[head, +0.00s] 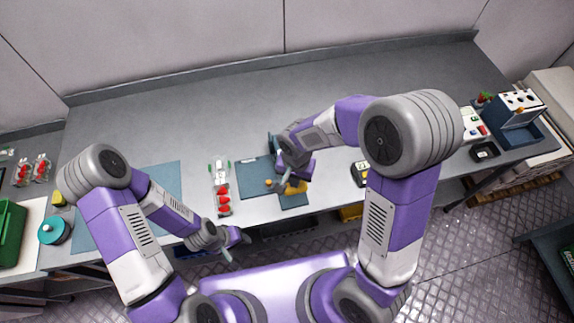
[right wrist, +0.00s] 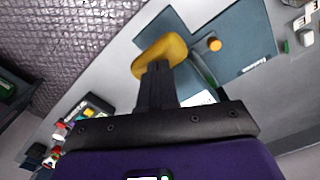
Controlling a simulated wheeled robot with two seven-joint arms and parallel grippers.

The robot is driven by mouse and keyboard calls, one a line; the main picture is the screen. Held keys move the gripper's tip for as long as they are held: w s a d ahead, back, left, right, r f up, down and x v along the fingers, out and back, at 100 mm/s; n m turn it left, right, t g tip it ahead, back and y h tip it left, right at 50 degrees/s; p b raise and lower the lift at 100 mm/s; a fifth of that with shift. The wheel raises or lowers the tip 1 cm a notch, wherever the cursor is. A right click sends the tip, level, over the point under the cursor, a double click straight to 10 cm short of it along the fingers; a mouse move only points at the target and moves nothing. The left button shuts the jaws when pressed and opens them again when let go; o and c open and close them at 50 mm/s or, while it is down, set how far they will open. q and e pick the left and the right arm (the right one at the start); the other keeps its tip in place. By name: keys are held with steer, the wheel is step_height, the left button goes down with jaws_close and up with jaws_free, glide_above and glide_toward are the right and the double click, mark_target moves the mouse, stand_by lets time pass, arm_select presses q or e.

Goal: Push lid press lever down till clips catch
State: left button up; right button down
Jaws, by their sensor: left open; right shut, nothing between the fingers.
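The lid press stands on a dark blue mat (head: 253,177) at the middle of the table, mostly hidden by my right arm. A yellow pad (right wrist: 168,48), which looks like the lever's end, shows in the right wrist view; part of it also shows in the head view (head: 297,188). My right gripper (right wrist: 158,68) is shut and empty, its fingertips over or against the yellow pad; contact cannot be told. An orange knob (right wrist: 214,44) lies beside the pad. The clips are hidden. My left gripper (head: 236,240) is open and empty near the table's front edge.
A clear tray with red berries (head: 223,198) sits left of the mat. A larger blue mat (head: 160,178) and a teal round container (head: 54,230) are further left. A yellow-and-black device (head: 360,173) stands right of the press. The back of the table is clear.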

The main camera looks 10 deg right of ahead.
steer(key=shift+f, duration=0.35)
step_height(320, 180, up, 9)
steer(key=p, duration=0.6)
stand_by(0.6)
stand_by(0.5)
